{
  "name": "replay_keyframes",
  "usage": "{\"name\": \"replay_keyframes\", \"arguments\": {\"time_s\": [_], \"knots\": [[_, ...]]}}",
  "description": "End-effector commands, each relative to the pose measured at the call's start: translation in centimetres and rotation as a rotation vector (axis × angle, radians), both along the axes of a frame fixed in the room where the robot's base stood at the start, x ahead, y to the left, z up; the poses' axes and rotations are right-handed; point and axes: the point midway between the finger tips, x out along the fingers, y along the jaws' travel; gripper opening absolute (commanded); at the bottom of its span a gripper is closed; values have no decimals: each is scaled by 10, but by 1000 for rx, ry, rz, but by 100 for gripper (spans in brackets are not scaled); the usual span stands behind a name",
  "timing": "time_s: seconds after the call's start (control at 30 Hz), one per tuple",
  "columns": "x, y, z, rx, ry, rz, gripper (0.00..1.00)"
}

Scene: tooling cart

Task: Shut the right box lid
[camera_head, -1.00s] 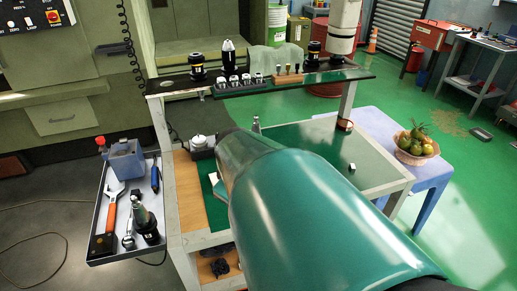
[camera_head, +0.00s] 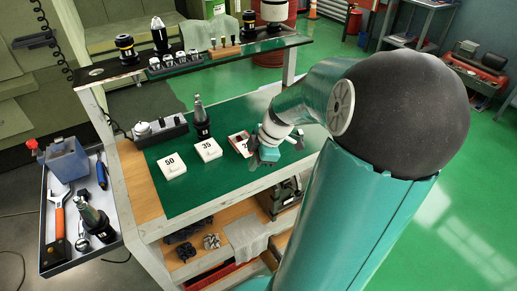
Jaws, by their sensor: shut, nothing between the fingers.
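The right box (camera_head: 236,139) stands on the green mat of the cart. It shows a reddish-brown patch and a white part with a partly hidden dark number. How far its lid stands open is too small to tell. My gripper (camera_head: 264,158) is low over the mat at this box's right front side and covers part of it. It is shut and empty; I cannot tell whether it touches the box. The middle white box (camera_head: 208,150), marked 35, and the left white box (camera_head: 172,166), marked 50, stand to the left.
A dark tool holder (camera_head: 202,122) stands upright behind the middle box. A grey block with knobs (camera_head: 158,131) is at the back left. A shelf (camera_head: 200,63) with several tools spans the back. A side tray (camera_head: 52,250) holds a wrench and a blue container.

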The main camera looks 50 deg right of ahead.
Motion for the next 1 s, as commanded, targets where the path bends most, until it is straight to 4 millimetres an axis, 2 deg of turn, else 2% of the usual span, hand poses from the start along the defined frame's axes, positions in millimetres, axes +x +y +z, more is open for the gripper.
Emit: {"name": "replay_keyframes", "arguments": {"time_s": [0.03,0.2,0.43,0.67,1.0], "knots": [[-7,-11,2,8,-36,11,0],[-25,-42,18,-5,-172,89,0],[-47,-71,40,-64,-315,161,0],[-47,-72,40,-78,-339,180,0],[-23,-62,6,-74,-337,180,0]]}}
